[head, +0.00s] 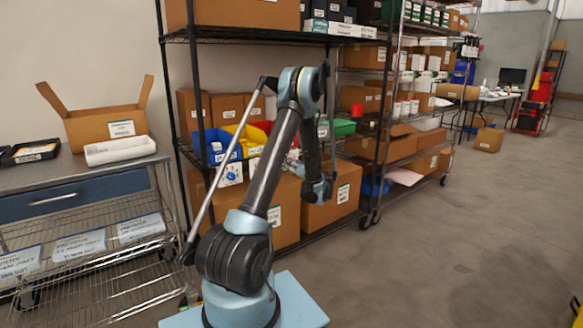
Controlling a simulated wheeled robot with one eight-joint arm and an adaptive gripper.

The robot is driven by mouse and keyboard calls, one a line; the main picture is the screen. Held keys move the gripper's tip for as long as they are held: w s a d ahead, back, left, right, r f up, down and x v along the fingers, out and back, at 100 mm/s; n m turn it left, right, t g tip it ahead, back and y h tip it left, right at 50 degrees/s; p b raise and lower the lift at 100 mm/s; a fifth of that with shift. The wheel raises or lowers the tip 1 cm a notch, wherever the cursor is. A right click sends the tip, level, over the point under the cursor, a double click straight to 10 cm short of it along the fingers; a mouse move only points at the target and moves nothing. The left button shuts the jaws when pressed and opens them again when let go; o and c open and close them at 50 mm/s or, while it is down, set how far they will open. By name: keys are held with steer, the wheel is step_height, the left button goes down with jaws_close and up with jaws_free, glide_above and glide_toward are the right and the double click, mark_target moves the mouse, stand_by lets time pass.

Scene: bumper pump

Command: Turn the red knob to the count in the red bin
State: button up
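A red bin (265,127) sits on the middle shelf of the black wire rack, partly hidden behind my arm. Its contents and any count cannot be made out. I cannot make out a red knob. A small white panel or sheet with blue marks (230,174) shows below the blue bin, too small to read. My arm rises in the middle of the picture and bends down in front of the rack. Its wrist hangs in front of the cardboard boxes, and I cannot make out the gripper's fingers.
Blue (213,148), yellow (249,138) and green (342,128) bins share the shelf with the red one. A metal cart (62,185) with an open cardboard box (103,124) and a white tray (120,150) stands left. The floor (440,245) to the right is clear.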

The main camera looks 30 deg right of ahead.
steer(key=shift+w, duration=0.2)
steer(key=c, duration=1.1)
steer(key=shift+o, duration=0.2)
steer(key=shift+r+m, duration=0.1)
steer(key=shift+m, duration=2.1)
steer(key=o, duration=1.1)
steer(key=shift+c, duration=0.2)
